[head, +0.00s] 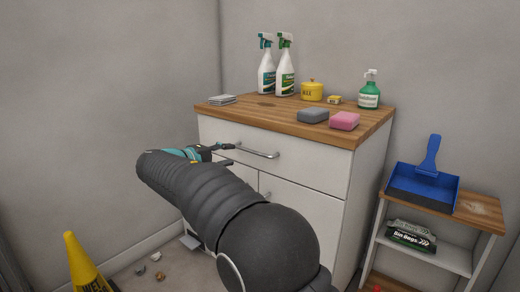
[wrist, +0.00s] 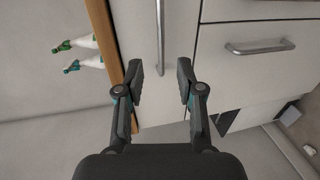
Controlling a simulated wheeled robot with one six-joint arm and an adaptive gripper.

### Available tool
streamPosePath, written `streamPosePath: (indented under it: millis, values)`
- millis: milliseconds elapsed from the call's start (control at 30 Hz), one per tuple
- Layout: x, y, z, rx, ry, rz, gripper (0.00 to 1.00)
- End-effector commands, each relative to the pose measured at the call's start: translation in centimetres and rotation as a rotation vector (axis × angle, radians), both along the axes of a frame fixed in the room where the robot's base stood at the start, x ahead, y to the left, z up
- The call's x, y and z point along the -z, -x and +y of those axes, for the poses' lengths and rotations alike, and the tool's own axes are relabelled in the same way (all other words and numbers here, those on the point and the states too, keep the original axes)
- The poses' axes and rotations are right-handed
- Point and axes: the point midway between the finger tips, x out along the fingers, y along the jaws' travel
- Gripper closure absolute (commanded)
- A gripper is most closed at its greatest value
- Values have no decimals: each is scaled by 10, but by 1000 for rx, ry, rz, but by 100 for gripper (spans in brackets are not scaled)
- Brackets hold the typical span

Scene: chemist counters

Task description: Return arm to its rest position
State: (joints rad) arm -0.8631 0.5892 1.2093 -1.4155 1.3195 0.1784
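My arm stretches out in front of the white cabinet (head: 300,157) in the head view. My gripper (head: 222,150) is beside the left end of the metal drawer handle (head: 257,152), partly hidden by my arm. In the wrist view my gripper (wrist: 161,82) is open, with its two fingers apart and nothing held between them. The drawer handle (wrist: 160,40) lines up with the gap between the fingers there; how far it is from them I cannot tell. The top drawer (head: 310,155) looks closed.
On the wooden counter top (head: 240,108) stand two white spray bottles (head: 266,75), a yellow tin (head: 312,91), sponges (head: 344,121) and a green spray bottle (head: 369,95). A low shelf (head: 480,212) with a blue dustpan (head: 425,182) is at right. A yellow floor sign (head: 83,262) stands lower left.

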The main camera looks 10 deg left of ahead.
Motion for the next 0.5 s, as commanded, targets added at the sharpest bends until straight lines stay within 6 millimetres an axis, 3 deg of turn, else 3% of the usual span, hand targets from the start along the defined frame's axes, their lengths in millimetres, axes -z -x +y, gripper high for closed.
streamPosePath:
  millis: [67,167,333,500]
  values:
    - [6,-1,4,-18,-9,26,63]
    - [34,3,7,-34,-24,102,63]
    - [96,24,3,-49,-54,275,63]
    - [135,61,-32,-25,-149,460,63]
